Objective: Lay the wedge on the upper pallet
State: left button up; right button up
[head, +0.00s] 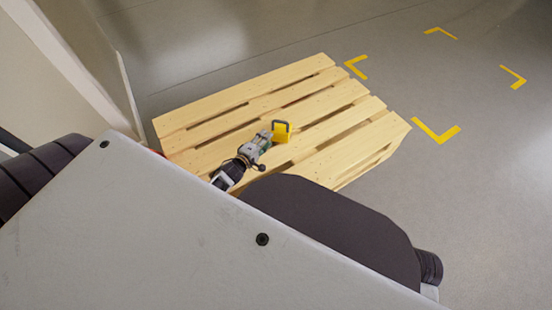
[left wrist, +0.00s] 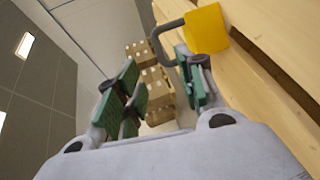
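The yellow wedge (head: 281,136) with its dark grey loop handle appears on the top slats of the upper pallet (head: 340,100). In the left wrist view the wedge (left wrist: 206,29) is at the top, just beyond the right-hand finger, with its handle reaching left past that finger's tip. The pallet's slats (left wrist: 285,40) fill the right side there. My left gripper (head: 267,137) is beside the wedge, low over the pallet. In the left wrist view its green-padded fingers (left wrist: 160,85) are spread apart, with nothing gripped between them. My right gripper is not in view.
Yellow corner marks (head: 436,133) outline an empty floor area right of the pallet. A pale wall (head: 75,60) stands at the left. Several stacked cardboard boxes (left wrist: 150,78) show in the background of the left wrist view. The grey floor behind the pallet is clear.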

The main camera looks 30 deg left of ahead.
pick_arm(q)
jog(key=s+d+r+m+g+h, duration=0.1)
jog(key=s+d+r+m+g, duration=0.2)
jog(key=s+d+m, duration=0.6)
jog(key=s+d+r+m+g, duration=0.3)
jog(key=s+d+m+g, duration=0.5)
jog(key=s+m, duration=0.2)
jog(key=shift+s+d+m+h, duration=0.35)
jog(key=shift+s+m+h, duration=0.05)
jog(key=shift+s, duration=0.4)
